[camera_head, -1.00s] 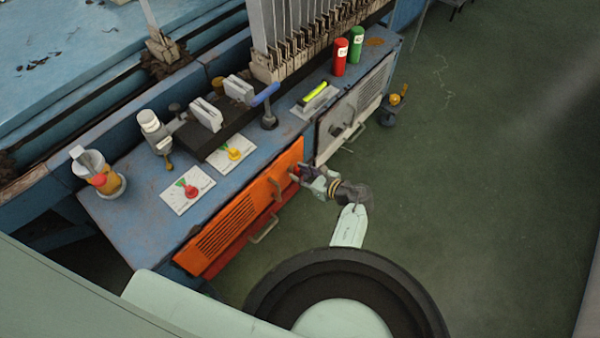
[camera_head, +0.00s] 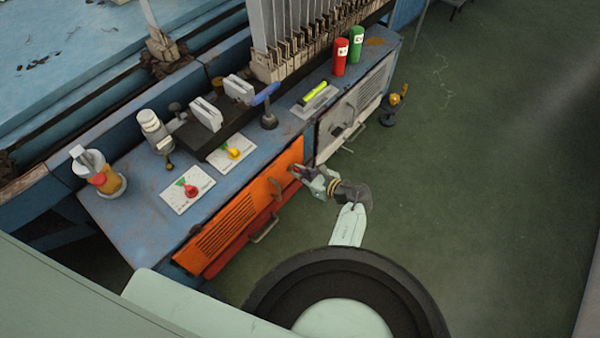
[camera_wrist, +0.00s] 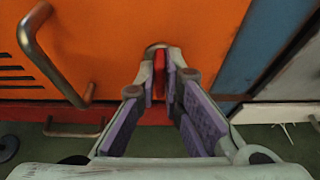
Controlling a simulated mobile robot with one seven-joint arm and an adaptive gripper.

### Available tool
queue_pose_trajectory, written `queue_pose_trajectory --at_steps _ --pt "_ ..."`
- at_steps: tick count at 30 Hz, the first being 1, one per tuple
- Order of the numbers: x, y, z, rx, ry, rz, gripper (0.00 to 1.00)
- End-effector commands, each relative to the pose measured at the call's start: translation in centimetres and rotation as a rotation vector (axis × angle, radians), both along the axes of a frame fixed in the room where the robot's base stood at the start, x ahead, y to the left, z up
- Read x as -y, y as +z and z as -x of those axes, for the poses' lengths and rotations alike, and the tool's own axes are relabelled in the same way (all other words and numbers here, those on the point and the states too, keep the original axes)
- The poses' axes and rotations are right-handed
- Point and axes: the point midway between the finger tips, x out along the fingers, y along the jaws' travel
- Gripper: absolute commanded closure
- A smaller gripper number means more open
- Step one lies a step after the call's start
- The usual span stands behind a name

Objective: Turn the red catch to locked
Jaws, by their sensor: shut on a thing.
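The red catch (camera_wrist: 159,75) is on the orange door (camera_wrist: 100,45), near the door's edge. In the wrist view it shows as a narrow red strip, upright in the picture, between my fingertips. My gripper (camera_wrist: 160,72) is shut on it, with a fingertip on each side. The fingers hide most of the catch, and I cannot read any locked mark. In the head view my gripper (camera_head: 302,173) reaches the upper right corner of the orange door, and the catch is mostly covered there.
A bar handle (camera_wrist: 55,60) stands out from the orange door left of my gripper. A grey door (camera_head: 335,125) is to the right. A red knob (camera_head: 191,190) and a yellow knob (camera_head: 233,153) sit on white cards on the bench. The green floor at right is open.

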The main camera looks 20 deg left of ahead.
Motion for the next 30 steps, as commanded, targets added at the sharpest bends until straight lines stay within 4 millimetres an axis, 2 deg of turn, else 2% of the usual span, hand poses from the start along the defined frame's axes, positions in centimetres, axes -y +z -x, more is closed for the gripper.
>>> queue_pose_trajectory --at_steps 14,30 --pt "-0.08 0.01 -0.33 -0.074 -0.002 -0.029 1.00" --pt "0.07 -0.37 -0.85 -0.509 -0.003 -0.187 1.00"
